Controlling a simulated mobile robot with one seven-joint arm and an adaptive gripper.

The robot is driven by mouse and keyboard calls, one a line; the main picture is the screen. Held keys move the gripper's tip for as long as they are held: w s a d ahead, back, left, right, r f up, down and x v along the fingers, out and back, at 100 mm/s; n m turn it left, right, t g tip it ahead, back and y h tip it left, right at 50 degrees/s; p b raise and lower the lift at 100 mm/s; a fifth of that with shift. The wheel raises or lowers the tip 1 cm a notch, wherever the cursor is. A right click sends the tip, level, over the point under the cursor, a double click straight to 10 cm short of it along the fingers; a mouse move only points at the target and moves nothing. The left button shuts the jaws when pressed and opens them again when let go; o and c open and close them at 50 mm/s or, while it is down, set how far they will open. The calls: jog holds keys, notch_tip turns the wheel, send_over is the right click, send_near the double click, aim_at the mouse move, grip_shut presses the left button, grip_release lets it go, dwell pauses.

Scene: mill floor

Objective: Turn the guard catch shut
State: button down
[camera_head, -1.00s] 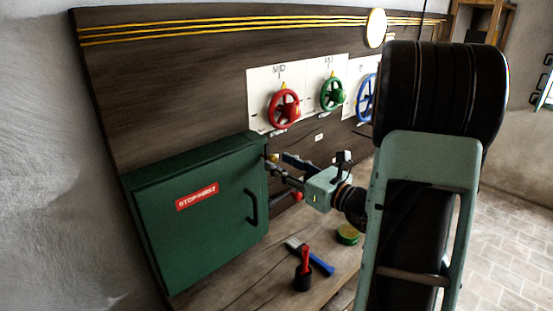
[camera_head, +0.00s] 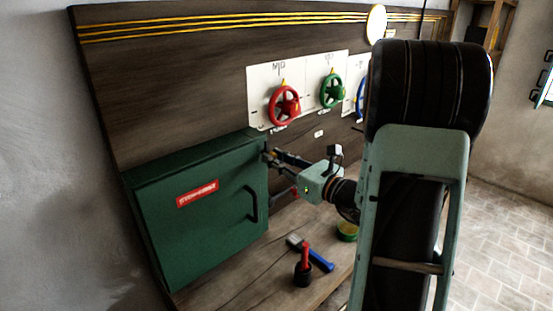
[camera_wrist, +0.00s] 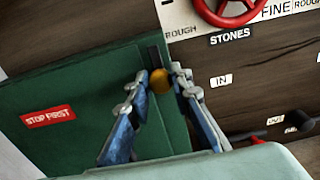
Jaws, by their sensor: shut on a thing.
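The green guard box (camera_head: 200,225) with a red "STOP FIRST" label stands shut at the left of the bench; it also shows in the wrist view (camera_wrist: 60,90). The guard catch is at the box's upper right edge: a dark bar (camera_wrist: 154,54) with a round orange knob (camera_wrist: 160,81). My gripper (camera_wrist: 163,74) has its two fingertips on either side of this knob, shut on it. The bar points up from the knob in the wrist view. In the head view my gripper (camera_head: 270,155) reaches the box edge, and its fingers hide the catch.
A red wheel (camera_head: 284,106) and a green wheel (camera_head: 331,91) are on the panel above. A red lever (camera_head: 287,191) lies below my fingers.

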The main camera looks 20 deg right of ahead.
jog(key=shift+f+b, duration=0.1)
jog(key=shift+b, duration=0.25)
jog(key=n+b, duration=1.8)
jog(key=b, duration=1.4)
jog(key=shift+a+f, duration=0.1)
jog(key=shift+f, duration=0.05)
jog(key=shift+b, duration=0.3)
jog(key=c, duration=1.7)
grip_release()
jog(key=shift+c, duration=0.2)
